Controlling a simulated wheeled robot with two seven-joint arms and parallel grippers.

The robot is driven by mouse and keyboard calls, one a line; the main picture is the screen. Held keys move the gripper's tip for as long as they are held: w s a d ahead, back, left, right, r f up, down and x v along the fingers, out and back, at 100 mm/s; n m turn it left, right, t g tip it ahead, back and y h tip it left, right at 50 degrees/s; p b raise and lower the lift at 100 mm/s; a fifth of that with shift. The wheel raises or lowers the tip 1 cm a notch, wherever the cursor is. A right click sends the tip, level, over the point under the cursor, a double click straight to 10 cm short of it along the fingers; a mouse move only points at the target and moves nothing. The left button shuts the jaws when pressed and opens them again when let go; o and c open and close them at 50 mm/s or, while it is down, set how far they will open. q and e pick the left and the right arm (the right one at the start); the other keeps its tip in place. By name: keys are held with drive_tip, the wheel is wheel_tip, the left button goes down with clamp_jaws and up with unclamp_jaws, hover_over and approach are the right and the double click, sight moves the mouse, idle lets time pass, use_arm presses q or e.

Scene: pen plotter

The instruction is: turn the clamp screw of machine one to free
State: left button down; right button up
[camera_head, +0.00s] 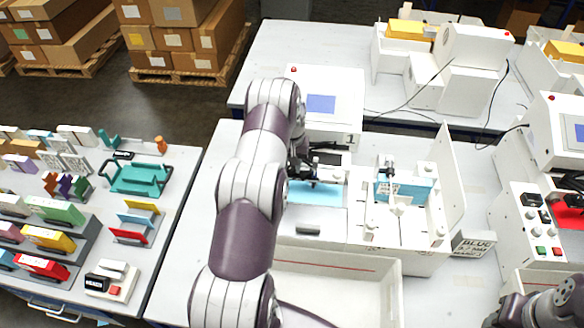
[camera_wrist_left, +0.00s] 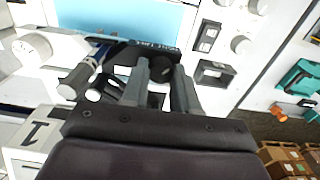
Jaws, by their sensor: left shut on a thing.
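Machine one (camera_head: 340,100) is the white plotter at the centre of the head view, marked with a 1 and fitted with a small blue screen. A light blue sheet (camera_head: 325,195) lies on its bed; it also shows in the left wrist view (camera_wrist_left: 130,15). My left gripper (camera_head: 303,168) is at the dark pen carriage above the sheet's far edge. In the left wrist view my left fingers (camera_wrist_left: 163,85) are shut on a dark round knob, the clamp screw (camera_wrist_left: 160,70), mostly hidden between them. The screw's angle cannot be read. A blue-banded pen (camera_wrist_left: 98,55) sits beside it.
A white unit with a teal block (camera_head: 405,188) stands right of the bed, with an upright white panel. An empty white tray (camera_head: 330,290) is in front. A side table (camera_head: 180,215) with coloured parts is at left. My right arm (camera_head: 550,308) shows at the lower right corner.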

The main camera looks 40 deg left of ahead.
use_arm(q)
drive_tip(key=n+b, duration=0.3)
drive_tip(key=shift+f+n+b, duration=0.25)
drive_tip(key=shift+n+b, duration=0.1)
drive_tip(key=shift+n, duration=0.05)
drive_tip(key=n+b, duration=0.3)
drive_tip(key=n, duration=0.1)
drive_tip(key=shift+r, duration=0.1)
drive_tip(key=n+b, duration=0.2)
drive_tip(key=n, duration=0.3)
drive_tip(key=shift+r+n, duration=0.1)
drive_tip(key=shift+n, duration=0.3)
drive_tip(key=shift+r+n+b, duration=0.15)
drive_tip(key=shift+n+b, duration=0.65)
drive_tip(key=shift+n, duration=1.3)
drive_tip(key=c, duration=1.1)
unclamp_jaws()
drive_tip(key=shift+c, duration=0.2)
drive_tip(key=o, duration=0.3)
drive_tip(key=shift+d, duration=0.1)
